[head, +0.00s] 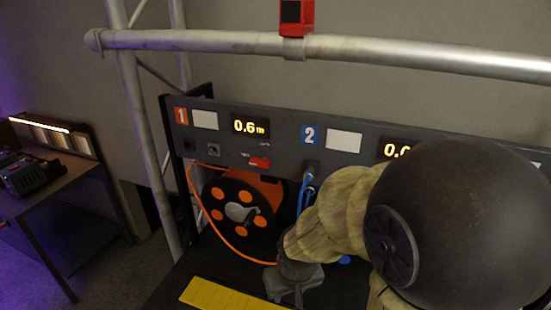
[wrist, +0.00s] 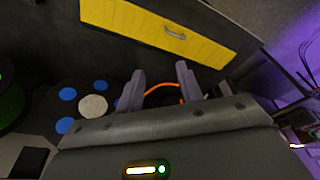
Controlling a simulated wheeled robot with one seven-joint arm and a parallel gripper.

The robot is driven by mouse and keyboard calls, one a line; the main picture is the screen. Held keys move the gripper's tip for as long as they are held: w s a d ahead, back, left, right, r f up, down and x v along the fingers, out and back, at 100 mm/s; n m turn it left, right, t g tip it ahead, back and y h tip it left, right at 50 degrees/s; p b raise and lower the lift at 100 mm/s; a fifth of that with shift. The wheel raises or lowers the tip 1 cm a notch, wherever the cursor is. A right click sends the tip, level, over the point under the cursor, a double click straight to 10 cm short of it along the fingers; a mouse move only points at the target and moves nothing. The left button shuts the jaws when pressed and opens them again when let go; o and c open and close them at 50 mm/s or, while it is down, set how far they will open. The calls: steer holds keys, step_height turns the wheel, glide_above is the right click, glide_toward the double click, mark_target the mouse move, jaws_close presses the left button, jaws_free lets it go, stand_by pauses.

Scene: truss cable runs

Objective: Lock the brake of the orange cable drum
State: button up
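The orange cable drum (head: 217,190) sits below the panel section marked 1, black-faced with orange round spots and a grey hub. A red lever (head: 260,162) lies nearly level on the panel above it; I cannot tell its exact setting. An orange cable (head: 206,218) runs from the panel around the drum's left side and along the floor of the bench; it shows beyond my fingers in the wrist view (wrist: 161,86). My gripper (head: 296,292) is to the right and in front of the drum, pointing down. In the wrist view its fingers (wrist: 160,76) are apart, with nothing held.
A drum with blue spots (wrist: 68,94) shows at left in the wrist view. A blue cable (head: 305,190) hangs under section 2. A yellow drawer-like piece (head: 225,295) with a handle lies at the front. My arm hides the panel's right part. A metal truss (head: 420,56) crosses above.

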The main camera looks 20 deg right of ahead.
steer(key=shift+w+d, duration=0.15)
steer(key=shift+w, duration=0.1)
steer(key=shift+s, duration=0.1)
